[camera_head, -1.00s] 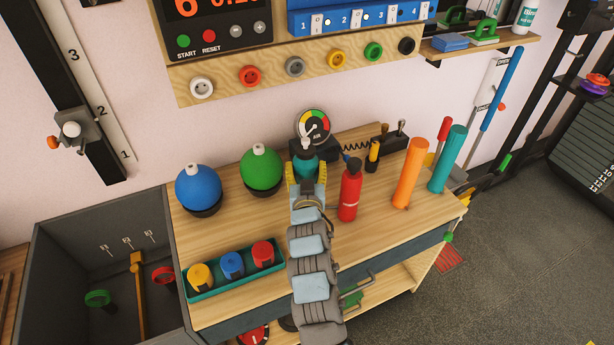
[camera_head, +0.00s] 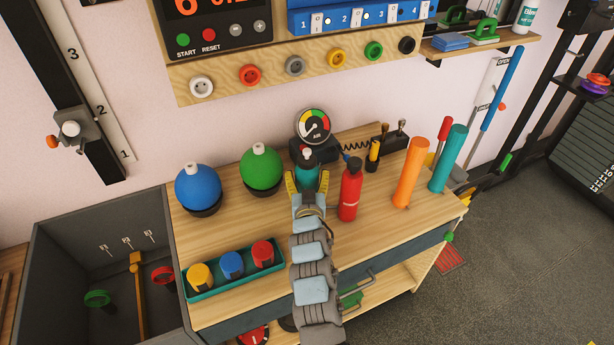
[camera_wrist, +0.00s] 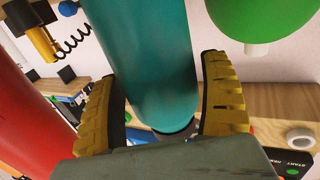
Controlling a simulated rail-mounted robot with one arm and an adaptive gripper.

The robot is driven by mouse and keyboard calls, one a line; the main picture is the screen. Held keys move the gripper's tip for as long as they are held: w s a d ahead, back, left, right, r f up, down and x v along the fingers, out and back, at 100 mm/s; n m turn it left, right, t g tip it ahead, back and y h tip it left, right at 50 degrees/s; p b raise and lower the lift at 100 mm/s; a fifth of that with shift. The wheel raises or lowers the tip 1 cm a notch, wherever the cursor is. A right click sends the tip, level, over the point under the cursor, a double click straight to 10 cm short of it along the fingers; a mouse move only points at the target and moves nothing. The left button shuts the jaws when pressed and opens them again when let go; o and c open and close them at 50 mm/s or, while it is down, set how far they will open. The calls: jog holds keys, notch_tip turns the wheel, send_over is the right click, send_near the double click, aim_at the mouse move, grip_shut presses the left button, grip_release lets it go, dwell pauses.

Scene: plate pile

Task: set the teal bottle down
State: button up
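The teal bottle (camera_head: 306,177) stands upright on the wooden bench in the head view, below the round gauge. Its cap is pale with a dark collar. My gripper (camera_head: 306,182) is open, with its yellow fingers spread on either side of the bottle. In the wrist view, which is upside down, the teal bottle (camera_wrist: 158,65) is between the two fingers of my gripper (camera_wrist: 162,100), with a narrow gap beside the right finger. The bottle's base is hidden behind my gripper in the head view and out of frame in the wrist view.
A red bottle (camera_head: 350,190) stands close to the right. A green ball (camera_head: 261,168) and blue ball (camera_head: 197,187) are to the left. Orange (camera_head: 410,172) and teal (camera_head: 448,158) cylinders stand farther right. A cup tray (camera_head: 205,293) is at the front left.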

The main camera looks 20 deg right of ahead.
jog(key=shift+o, duration=0.6)
